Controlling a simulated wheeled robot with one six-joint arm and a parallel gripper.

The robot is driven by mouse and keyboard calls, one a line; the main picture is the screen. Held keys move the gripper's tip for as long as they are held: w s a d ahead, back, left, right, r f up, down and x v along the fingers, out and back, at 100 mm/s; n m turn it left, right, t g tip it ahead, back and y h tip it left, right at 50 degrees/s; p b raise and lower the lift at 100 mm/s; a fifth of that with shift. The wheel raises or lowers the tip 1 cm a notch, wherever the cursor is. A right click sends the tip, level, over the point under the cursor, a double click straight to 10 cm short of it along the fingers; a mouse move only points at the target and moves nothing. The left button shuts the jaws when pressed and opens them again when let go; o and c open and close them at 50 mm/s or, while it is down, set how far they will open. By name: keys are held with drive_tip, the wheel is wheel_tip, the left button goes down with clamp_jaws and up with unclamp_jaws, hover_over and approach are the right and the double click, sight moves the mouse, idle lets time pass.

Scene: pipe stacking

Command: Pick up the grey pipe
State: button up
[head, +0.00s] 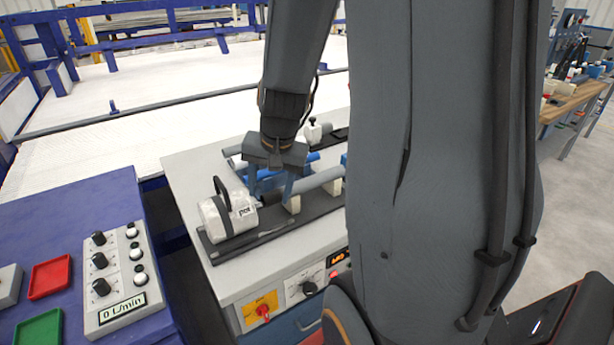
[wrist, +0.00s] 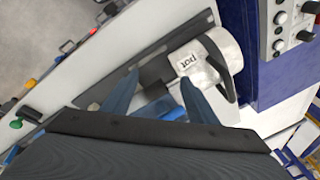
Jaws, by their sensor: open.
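My gripper (head: 270,190) is open and points down over the dark tray on the grey bench. In the wrist view its two blue-grey fingers (wrist: 158,82) stand apart. A grey pipe (head: 322,179) lies on cream supports on the tray, just right of the fingers in the head view. Its left part is hidden behind my gripper, so I cannot tell whether it passes between the fingers. Another grey-blue pipe end (head: 233,150) shows left of my gripper. A blue pipe (head: 303,158) lies behind it; blue also shows between the fingers in the wrist view (wrist: 168,108).
A white pot (head: 229,214) with a dark handle stands at the tray's left end, close to the fingers. A blue table (head: 70,215) with a control box (head: 122,280) is at the left. A small white bottle (head: 313,131) stands behind. My arm hides the bench's right side.

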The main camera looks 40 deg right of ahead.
sight(308, 181)
drive_tip(key=w+d+f+m+t, duration=0.1)
drive_tip(key=w+d+m, duration=0.2)
drive_tip(key=d+m, duration=1)
drive_tip(key=shift+w+d+f+n, duration=0.5)
drive_tip(key=shift+w+f+n, duration=0.1)
drive_tip(key=shift+f, duration=0.6)
drive_tip(key=shift+w+d+f+n, duration=0.45)
drive_tip(key=shift+w+d+f, duration=0.1)
drive_tip(key=shift+f, duration=0.65)
drive_tip(key=shift+w+d+f+n, duration=0.45)
drive_tip(key=shift+w+f+n, duration=0.15)
drive_tip(key=shift+f, duration=0.6)
drive_tip(key=shift+c, duration=0.4)
drive_tip(key=c, duration=1.1)
